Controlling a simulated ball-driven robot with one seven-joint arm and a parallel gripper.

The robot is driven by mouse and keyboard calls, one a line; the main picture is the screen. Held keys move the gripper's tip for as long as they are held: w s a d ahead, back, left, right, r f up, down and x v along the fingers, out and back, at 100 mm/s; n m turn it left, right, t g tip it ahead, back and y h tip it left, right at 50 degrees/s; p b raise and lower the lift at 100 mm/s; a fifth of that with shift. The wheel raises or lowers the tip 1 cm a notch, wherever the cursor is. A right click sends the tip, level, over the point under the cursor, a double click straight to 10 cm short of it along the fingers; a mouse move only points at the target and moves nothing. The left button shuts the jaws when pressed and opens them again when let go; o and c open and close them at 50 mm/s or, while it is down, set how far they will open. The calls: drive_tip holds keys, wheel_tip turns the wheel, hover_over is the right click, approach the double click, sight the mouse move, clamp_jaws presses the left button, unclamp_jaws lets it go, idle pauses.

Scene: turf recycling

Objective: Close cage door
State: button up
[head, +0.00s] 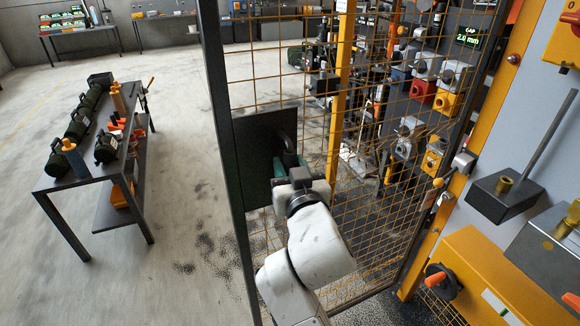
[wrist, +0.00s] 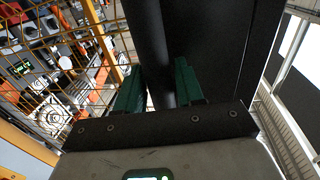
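The cage door (head: 238,215) is an orange wire-mesh panel in a dark frame, and it stands open at an angle to the yellow-edged machine front. A black plate (head: 250,140) with a dark upright handle (head: 287,128) is fixed near its left frame edge. My gripper (head: 290,168) is at the handle, with its green fingers on either side of it. In the wrist view the handle (wrist: 150,40) runs down between the fingers of my gripper (wrist: 160,90), which look closed on it. The exact contact surfaces are hidden.
A dark table (head: 62,183) with green canisters and orange items stands at the left. An orange post (head: 341,90) and machine modules show through the mesh. A yellow box (head: 490,270) with a knob juts out at lower right. The floor between table and door is clear.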

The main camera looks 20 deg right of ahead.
clamp_jaws()
idle(0.3)
